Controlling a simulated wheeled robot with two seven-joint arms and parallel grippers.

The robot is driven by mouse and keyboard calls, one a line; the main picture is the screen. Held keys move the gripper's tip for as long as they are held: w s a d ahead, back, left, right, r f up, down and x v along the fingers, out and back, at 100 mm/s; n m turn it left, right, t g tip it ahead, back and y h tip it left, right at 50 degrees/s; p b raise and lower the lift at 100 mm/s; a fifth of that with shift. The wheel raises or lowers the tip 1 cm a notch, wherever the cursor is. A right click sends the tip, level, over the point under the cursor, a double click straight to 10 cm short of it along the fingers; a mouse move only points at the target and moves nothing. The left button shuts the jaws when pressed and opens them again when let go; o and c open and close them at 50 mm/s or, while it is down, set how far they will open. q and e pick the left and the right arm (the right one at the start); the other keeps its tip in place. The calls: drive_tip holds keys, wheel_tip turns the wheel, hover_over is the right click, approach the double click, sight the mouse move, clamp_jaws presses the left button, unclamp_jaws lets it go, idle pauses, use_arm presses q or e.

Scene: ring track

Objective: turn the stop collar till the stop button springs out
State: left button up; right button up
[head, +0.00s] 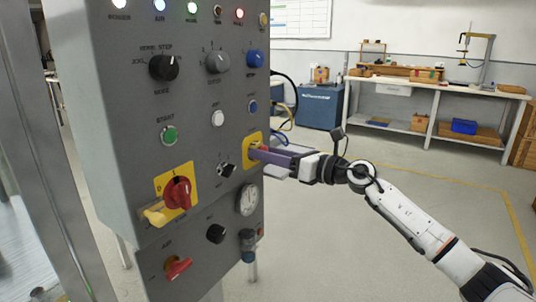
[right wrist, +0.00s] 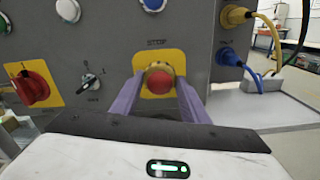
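The stop button (right wrist: 160,83) is a red mushroom head in the right wrist view, under the word STOP. The brass-coloured stop collar (right wrist: 158,66) shows as a rim around it, on a yellow plate (right wrist: 178,57). In the head view the yellow plate (head: 246,161) is at the panel's right edge, and my fingers hide most of the button. My right gripper (head: 272,153) points at the panel, its two purple fingers on either side of the button and collar. A narrow gap seems to show beside each fingertip, so it looks open. My left gripper is not in view.
The grey panel (head: 110,110) carries several knobs and lamps. A red rotary switch (head: 178,194) on a yellow plate sits left of the stop button, and a gauge (head: 248,199) below it. Plugged cables (right wrist: 250,70) stick out to the right. A workbench (head: 440,88) stands far behind.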

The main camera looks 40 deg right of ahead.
drive_tip(key=c, duration=0.4)
use_arm(q)
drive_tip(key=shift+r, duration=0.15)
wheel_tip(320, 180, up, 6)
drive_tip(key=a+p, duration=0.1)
drive_tip(key=p, duration=0.8)
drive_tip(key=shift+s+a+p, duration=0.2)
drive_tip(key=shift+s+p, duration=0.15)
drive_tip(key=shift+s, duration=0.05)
use_arm(e)
drive_tip(key=m, duration=1)
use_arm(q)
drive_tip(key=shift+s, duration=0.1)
